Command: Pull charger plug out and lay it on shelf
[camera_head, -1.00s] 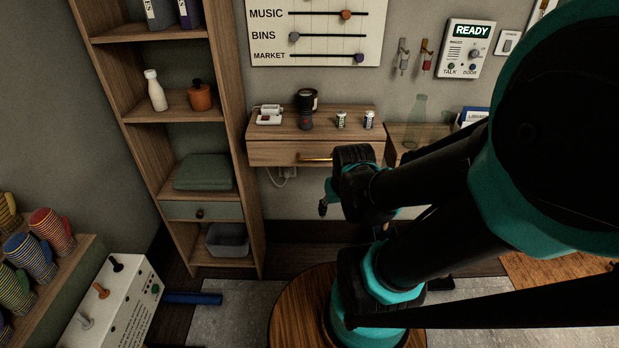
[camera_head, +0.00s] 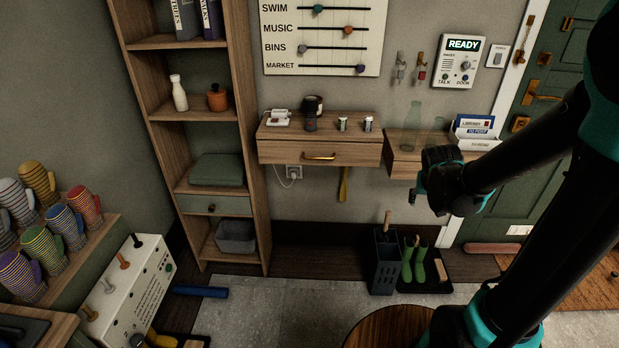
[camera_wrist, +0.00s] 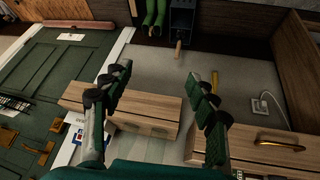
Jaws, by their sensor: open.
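The charger plug (camera_head: 293,173) is a small white block in a wall outlet below the drawer shelf, with a white cord looping from it. It also shows in the wrist view (camera_wrist: 262,104), at the right side. The wooden shelf (camera_head: 275,131) with a brass-handled drawer is on the wall just above the plug. My gripper (camera_head: 422,190) is right of the plug, in front of the lower shelf, clearly apart from both. In the wrist view my gripper's two fingers (camera_wrist: 161,80) are spread wide with nothing between them.
A white device (camera_head: 279,118), a dark mug (camera_head: 313,106) and two small cans stand on the shelf. A yellow shoehorn-like strip (camera_head: 344,184) hangs below it. A tall shelf unit (camera_head: 258,200) stands left of the plug. A dark umbrella stand (camera_head: 383,265) and green boots (camera_head: 414,262) are on the floor.

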